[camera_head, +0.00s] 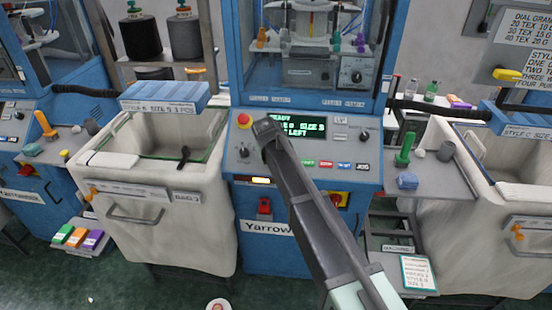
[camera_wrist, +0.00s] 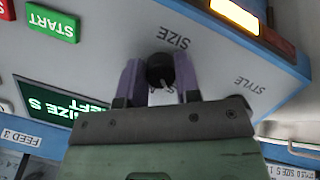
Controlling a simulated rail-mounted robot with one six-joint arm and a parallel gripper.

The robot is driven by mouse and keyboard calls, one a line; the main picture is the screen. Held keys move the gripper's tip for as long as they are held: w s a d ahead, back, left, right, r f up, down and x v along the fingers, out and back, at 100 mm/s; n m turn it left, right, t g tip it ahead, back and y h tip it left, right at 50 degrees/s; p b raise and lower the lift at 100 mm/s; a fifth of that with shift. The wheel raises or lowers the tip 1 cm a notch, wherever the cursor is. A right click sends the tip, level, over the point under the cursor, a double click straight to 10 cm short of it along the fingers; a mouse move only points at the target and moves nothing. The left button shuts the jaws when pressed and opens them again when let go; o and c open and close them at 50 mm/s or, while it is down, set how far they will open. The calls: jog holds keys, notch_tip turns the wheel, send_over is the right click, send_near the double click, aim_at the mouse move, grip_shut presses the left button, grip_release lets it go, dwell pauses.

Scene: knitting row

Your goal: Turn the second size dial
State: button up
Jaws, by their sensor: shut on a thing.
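The size dial (camera_wrist: 160,68) is a small black round knob with a pale pointer mark, beside the printed word SIZE in the wrist view. My gripper (camera_wrist: 158,78) is shut on it, with one purple finger on each side. In the head view my gripper (camera_head: 268,132) is over the control panel of the middle blue machine (camera_head: 300,185), labelled Yarrow, and hides the dial. The green-lettered display (camera_head: 305,126) reads READY and SIZE S, partly covered by my arm. Part of the dial's scale lettering is hidden by the fingers.
Another black knob (camera_head: 243,152) sits just left of my gripper. Large pale bins (camera_head: 165,215) flank the machine. A black knob (camera_head: 364,136) is at the panel's right.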

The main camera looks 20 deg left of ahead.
jog(key=shift+s, duration=0.1)
jog(key=o, duration=0.9)
jog(key=p+v, duration=0.9)
jog(key=v, duration=0.1)
jog(key=shift+r+p, duration=0.3)
jog(key=shift+p, duration=0.1)
jog(key=shift+s, duration=0.15)
